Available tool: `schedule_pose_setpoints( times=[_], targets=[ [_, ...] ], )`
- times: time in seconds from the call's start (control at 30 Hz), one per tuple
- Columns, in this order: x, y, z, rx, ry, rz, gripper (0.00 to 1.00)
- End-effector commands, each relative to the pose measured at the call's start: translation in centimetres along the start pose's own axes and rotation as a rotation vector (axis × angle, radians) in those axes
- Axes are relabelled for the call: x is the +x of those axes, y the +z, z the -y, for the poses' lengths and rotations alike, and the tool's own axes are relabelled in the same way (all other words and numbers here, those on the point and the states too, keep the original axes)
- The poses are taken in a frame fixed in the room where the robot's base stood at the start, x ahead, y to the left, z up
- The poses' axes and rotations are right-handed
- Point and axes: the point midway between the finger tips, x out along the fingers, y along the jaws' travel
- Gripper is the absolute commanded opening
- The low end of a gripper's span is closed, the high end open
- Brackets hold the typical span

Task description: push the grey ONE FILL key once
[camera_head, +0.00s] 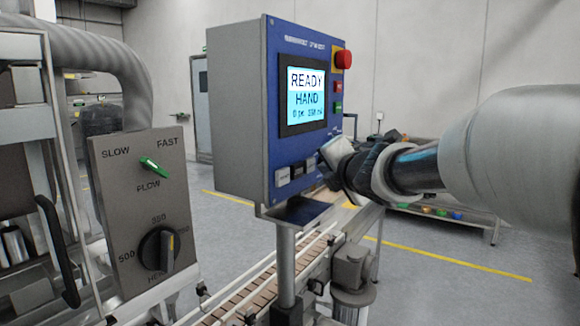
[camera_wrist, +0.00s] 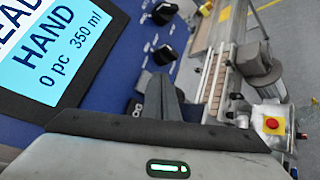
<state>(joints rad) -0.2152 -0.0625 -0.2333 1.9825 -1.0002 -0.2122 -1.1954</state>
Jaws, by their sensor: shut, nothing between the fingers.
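The control box (camera_head: 262,110) has a blue front with a lit screen (camera_head: 305,92) reading READY, HAND. Below the screen is a row of small keys. The left one (camera_head: 283,176) looks pale grey and a darker one (camera_head: 297,171) sits beside it. Their labels are too small to read, so I cannot tell which is ONE FILL. My gripper (camera_head: 326,163) is shut and empty at the panel's lower right, hiding part of the row.
A red stop button (camera_head: 342,59) and small red and green buttons line the panel's right side. A grey box (camera_head: 145,205) with FLOW and a lower knob stands at left. A conveyor (camera_head: 240,303) runs below. Another red button (camera_wrist: 272,124) shows in the wrist view.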

Motion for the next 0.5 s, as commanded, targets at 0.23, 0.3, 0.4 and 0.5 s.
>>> schedule_pose_setpoints(
  times=[0.23,0.3,0.4,0.5],
  targets=[
    [0.09,-0.08,-0.02,0.000,0.000,0.000,0.00],
    [0.23,-0.21,-0.09,0.000,0.000,-0.001,0.00],
    [0.48,-0.40,-0.26,0.000,0.000,-0.001,0.00],
    [0.60,-0.44,-0.43,0.000,0.001,0.000,0.00]
  ],
)
